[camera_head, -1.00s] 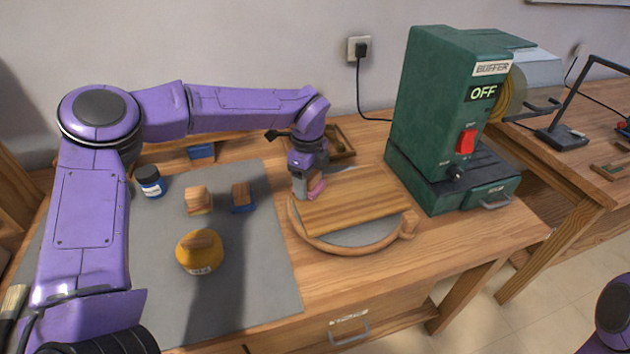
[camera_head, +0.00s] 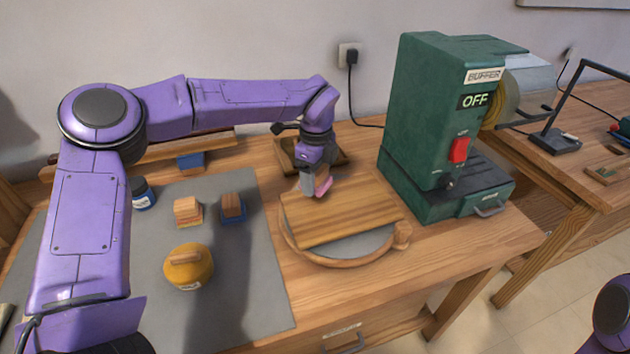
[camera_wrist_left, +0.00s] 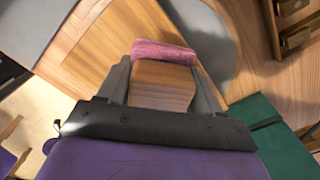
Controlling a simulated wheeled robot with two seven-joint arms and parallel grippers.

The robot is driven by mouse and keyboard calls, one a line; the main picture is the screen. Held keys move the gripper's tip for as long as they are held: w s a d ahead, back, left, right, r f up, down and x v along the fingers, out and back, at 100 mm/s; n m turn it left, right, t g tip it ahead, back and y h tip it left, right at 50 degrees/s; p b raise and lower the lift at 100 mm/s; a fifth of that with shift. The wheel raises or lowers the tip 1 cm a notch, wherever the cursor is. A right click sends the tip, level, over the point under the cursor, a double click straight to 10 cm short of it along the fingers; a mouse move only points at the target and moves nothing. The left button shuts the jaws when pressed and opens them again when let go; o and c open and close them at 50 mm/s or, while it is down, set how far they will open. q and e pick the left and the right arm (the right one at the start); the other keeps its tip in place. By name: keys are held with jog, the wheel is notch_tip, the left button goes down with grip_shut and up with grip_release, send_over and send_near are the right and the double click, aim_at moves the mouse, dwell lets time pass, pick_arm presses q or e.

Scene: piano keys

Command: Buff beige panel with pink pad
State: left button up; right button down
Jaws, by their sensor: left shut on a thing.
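The beige panel (camera_head: 345,212) is a light wooden board with striped grain, lying on a round wooden-rimmed stand on the bench. It also shows in the left wrist view (camera_wrist_left: 105,45). My left gripper (camera_head: 309,184) is shut on the wooden handle of the pink pad (camera_head: 324,187), over the panel's back left part. In the left wrist view the pink pad (camera_wrist_left: 165,52) is at the far end of the block between the fingers. I cannot tell whether the pad touches the panel. My right gripper is out of view; only part of that arm shows at bottom right.
A green buffer machine (camera_head: 435,120) reading OFF stands right of the panel. On the grey mat (camera_head: 235,300) are a yellow pad (camera_head: 188,270), a tan-handled block (camera_head: 188,210), a blue pad (camera_head: 234,212) and a blue jar (camera_head: 143,193). A small wooden tray (camera_head: 285,155) sits behind my gripper.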

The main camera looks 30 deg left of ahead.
pick_arm(q)
jog(key=r, duration=0.1)
jog(key=r+p, duration=0.1)
jog(key=r, duration=0.1)
jog(key=shift+s+a+r, duration=0.1)
jog(key=shift+s, duration=0.15)
jog(key=shift+w+r+p, duration=0.1)
jog(key=shift+r+p, duration=0.5)
jog(key=shift+r, duration=0.2)
